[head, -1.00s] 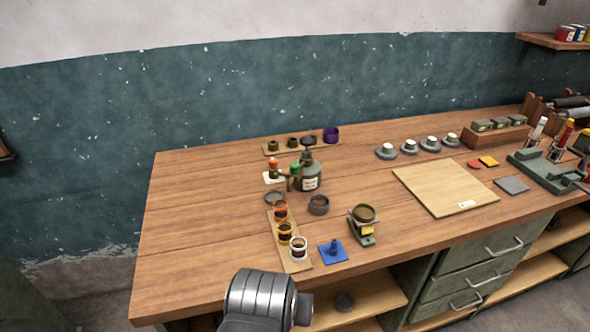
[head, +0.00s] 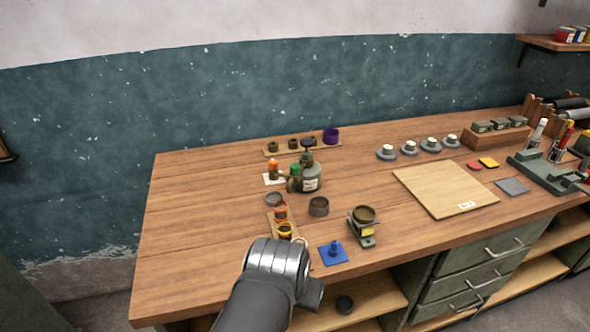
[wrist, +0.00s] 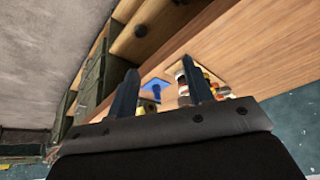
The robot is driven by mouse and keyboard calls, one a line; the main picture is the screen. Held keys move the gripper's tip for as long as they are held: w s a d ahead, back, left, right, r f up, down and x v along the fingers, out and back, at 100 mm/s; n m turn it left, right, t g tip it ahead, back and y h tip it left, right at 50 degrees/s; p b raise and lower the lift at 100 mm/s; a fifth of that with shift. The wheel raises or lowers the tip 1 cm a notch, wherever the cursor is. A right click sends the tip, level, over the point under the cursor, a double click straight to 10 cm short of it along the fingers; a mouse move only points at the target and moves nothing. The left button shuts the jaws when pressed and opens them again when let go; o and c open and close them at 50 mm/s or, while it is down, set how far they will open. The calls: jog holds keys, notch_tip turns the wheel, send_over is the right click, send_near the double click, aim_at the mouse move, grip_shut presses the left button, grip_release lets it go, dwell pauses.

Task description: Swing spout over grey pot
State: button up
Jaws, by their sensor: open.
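A grey-green bottle (head: 310,182) with a pale label and dark top stands towards the back left of the bench. Its spout seems to point left, towards the small orange-capped and green-capped bottles; its exact direction is too small to tell. A dark grey pot (head: 319,207) stands in front of the bottle, and another grey round dish (head: 275,199) lies to its left. In the head view my arm's end is at the bench's front edge, with the fingers hidden. In the wrist view my gripper (wrist: 160,88) is open and empty, apart from the bottle.
A wooden strip (head: 272,222) with coloured-rim pots lies left of the grey pot, its front end hidden by my arm. A blue pad (head: 333,254) with a knob and a small stand (head: 363,225) are nearby. A pale board (head: 445,188) lies right.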

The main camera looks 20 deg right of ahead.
jog(key=w+d+n+g+h, duration=0.2)
jog(key=w+n, duration=0.2)
jog(key=w, duration=0.1)
jog(key=w+d+n+g+h, duration=0.2)
jog(key=w+n+g, duration=0.1)
jog(key=w+n, duration=0.2)
jog(key=w+d+n+g+h, duration=0.2)
jog(key=w+d+n, duration=0.1)
jog(key=w, duration=0.3)
jog(key=shift+w+d+r+n, duration=0.15)
jog(key=shift+w+n, duration=0.15)
jog(key=shift+n, duration=0.5)
jog(key=w+a+n+h, duration=0.5)
jog(key=w+n+h, duration=0.15)
jog(key=w, duration=0.55)
jog(key=n+t+h, duration=0.4)
jog(key=n+t, duration=0.1)
jog(key=n, duration=0.1)
send_near(295, 169)
jog(key=shift+m+g+y, duration=0.25)
jog(key=shift+g, duration=0.15)
jog(key=d, duration=0.3)
jog(key=w+d, duration=0.1)
jog(key=d, duration=0.3)
jog(key=w+d, duration=0.1)
jog(key=d, duration=0.2)
jog(key=shift+w+d, duration=0.15)
jog(key=shift+w, duration=0.05)
grip_shut()
